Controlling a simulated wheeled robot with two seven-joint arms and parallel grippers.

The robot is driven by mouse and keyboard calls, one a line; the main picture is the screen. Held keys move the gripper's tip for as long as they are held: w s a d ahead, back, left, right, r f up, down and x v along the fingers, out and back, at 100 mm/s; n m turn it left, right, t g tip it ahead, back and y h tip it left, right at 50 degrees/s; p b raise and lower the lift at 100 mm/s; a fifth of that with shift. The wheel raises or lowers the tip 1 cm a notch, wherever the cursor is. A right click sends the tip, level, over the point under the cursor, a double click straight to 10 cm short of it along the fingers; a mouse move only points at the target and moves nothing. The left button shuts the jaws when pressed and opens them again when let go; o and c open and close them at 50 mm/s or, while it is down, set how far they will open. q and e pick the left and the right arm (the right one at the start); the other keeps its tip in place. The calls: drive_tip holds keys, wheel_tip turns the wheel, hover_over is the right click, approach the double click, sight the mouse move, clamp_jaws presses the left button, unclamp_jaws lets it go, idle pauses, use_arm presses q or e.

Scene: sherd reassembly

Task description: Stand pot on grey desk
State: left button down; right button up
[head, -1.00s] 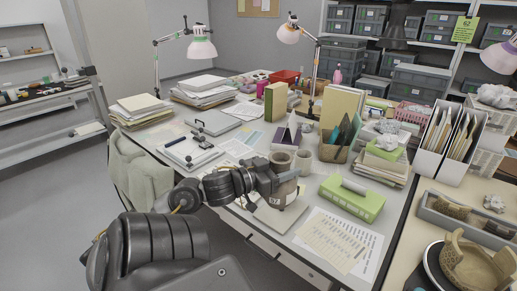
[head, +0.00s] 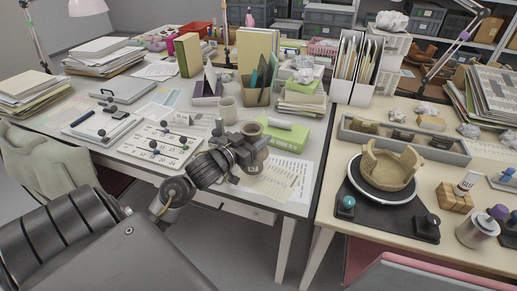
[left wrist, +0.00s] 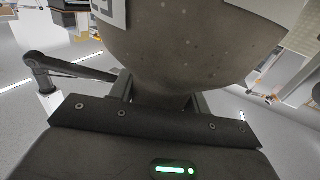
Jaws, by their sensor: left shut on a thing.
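A small brown-grey pot (head: 257,153) is held upright in my left gripper (head: 248,152), which is shut on its side. The pot is over the front right part of the grey desk (head: 106,144), by a printed sheet (head: 285,180). My right gripper is not in view.
A green box (head: 284,134) lies just behind the pot, and a grey mug (head: 228,111) stands behind it to the left. A beige table (head: 335,215) at right bears a partly built vessel (head: 388,168) on a turntable.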

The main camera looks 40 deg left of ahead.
use_arm(q)
drive_tip(key=shift+w+d+f, duration=0.2)
drive_tip(key=shift+d+f, duration=0.05)
drive_tip(key=shift+f, duration=0.1)
drive_tip(key=shift+f+b, duration=0.4)
drive_tip(key=shift+f, duration=1.1)
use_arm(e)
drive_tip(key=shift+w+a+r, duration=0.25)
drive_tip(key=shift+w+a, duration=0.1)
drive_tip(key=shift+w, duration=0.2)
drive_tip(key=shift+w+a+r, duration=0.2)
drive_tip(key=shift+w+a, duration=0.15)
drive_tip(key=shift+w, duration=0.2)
use_arm(q)
drive_tip(key=c, duration=0.7)
unclamp_jaws()
drive_tip(key=shift+f, duration=0.1)
drive_tip(key=s, duration=1.2)
drive_tip(key=shift+a, duration=0.3)
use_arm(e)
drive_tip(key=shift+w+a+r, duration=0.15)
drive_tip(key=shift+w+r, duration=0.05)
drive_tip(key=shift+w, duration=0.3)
